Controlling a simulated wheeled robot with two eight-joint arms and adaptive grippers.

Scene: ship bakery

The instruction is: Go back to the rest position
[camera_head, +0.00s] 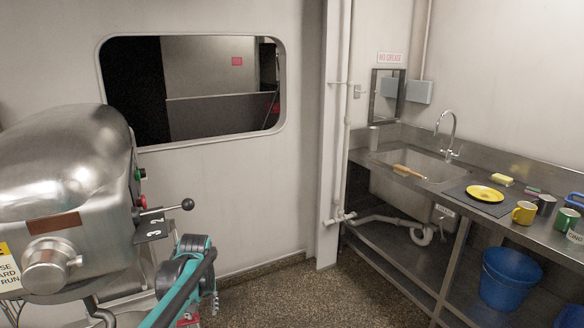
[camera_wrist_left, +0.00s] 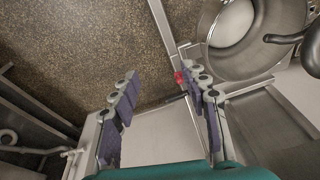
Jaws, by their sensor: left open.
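My left gripper (camera_wrist_left: 157,82) is open in the left wrist view, with its two dark-padded fingers spread apart and nothing held between them. In the head view my teal left arm and gripper (camera_head: 212,290) show at the lower left, in front of the mixer's lever side and above the floor. The fingertips are partly hidden there. A small red part (camera_wrist_left: 178,78) shows beside the right-hand finger in the wrist view; I cannot tell whether they touch. My right gripper is in neither view.
A large steel mixer (camera_head: 65,165) with a black-knobbed lever (camera_head: 187,204) stands close left of my arm. Its bowl (camera_wrist_left: 278,50) shows in the wrist view. A steel sink counter (camera_head: 440,182) with a yellow plate (camera_head: 485,193) and mugs is at right. Speckled floor between is clear.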

